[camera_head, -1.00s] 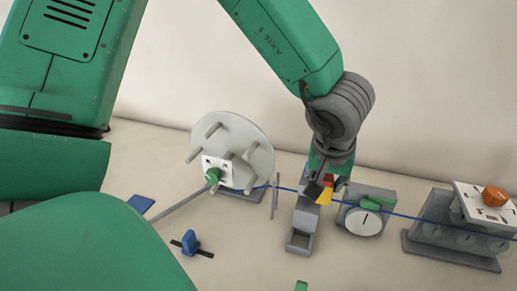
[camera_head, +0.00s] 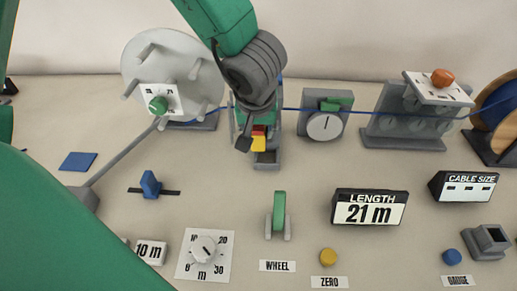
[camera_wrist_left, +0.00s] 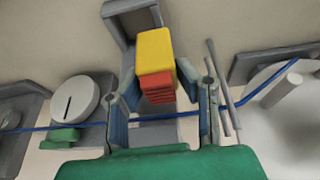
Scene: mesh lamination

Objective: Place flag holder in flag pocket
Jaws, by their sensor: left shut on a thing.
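A yellow block with a red ribbed part (camera_head: 259,141), likely the flag holder, is in my left gripper (camera_head: 250,135), which comes down from above. In the left wrist view the block (camera_wrist_left: 155,60) shows between the two fingers of my left gripper (camera_wrist_left: 165,100). A grey stand with a square recess (camera_head: 267,163) is under and just in front of the block; its frame also shows in the left wrist view (camera_wrist_left: 118,8). I cannot tell whether the block touches it. A separate grey open-topped square box (camera_head: 490,242) stands at the front right. My right gripper is not in view.
A blue cable (camera_head: 380,112) runs past my left gripper from the large grey disc (camera_head: 190,60) to a wooden reel (camera_head: 498,105). A grey dial block (camera_head: 325,124) stands close on the right. Displays, a green lever (camera_head: 279,215) and buttons stand in front.

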